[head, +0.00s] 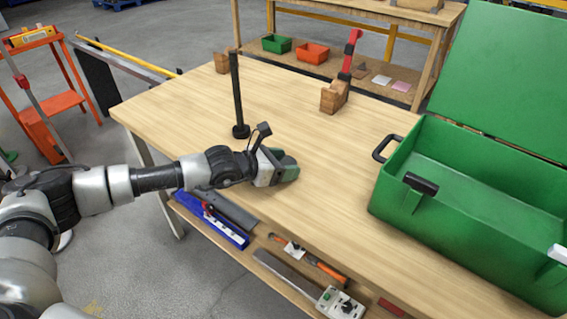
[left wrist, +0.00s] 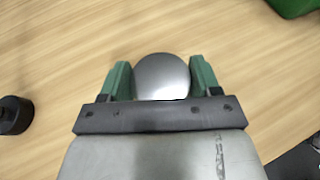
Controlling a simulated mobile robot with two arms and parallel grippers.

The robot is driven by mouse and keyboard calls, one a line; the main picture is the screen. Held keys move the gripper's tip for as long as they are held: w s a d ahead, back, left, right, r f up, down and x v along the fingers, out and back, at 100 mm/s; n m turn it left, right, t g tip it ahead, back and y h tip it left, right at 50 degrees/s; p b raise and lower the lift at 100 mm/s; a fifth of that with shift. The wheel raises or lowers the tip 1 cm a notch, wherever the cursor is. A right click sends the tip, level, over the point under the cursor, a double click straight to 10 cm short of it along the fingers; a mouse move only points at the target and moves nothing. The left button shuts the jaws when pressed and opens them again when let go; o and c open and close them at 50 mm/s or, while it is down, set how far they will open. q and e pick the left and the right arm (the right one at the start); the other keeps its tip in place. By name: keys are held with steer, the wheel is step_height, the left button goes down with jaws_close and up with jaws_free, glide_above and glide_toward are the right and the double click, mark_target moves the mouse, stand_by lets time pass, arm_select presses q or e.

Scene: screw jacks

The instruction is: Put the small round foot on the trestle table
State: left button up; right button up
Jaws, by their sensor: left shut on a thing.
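The small round foot (left wrist: 162,76), a smooth silver disc, sits between the two green fingers of my left gripper (left wrist: 161,80), which is shut on it. In the head view my left gripper (head: 284,166) is low over the near middle of the trestle table (head: 330,185), and its fingers hide the foot. The wooden tabletop (left wrist: 60,60) fills the background of the left wrist view. I cannot tell whether the foot touches the wood.
A black post (head: 237,90) on a round base stands beyond my gripper. A green open toolbox (head: 470,185) takes up the right of the table. A red-handled tool and wooden block (head: 335,98) stand at the back. The middle tabletop is clear.

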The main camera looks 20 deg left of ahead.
arm_select(q)
steer(key=o, duration=1)
arm_select(e)
steer(key=shift+w+a+r, duration=0.1)
steer(key=shift+w, duration=0.3)
arm_select(q)
steer(key=shift+r, duration=0.1)
steer(key=shift+s+a+r, duration=0.1)
steer(key=v, duration=1.1)
steer(key=shift+s+a+r, duration=0.15)
steer(key=shift+s+r, duration=0.1)
arm_select(e)
steer(key=shift+s, duration=0.4)
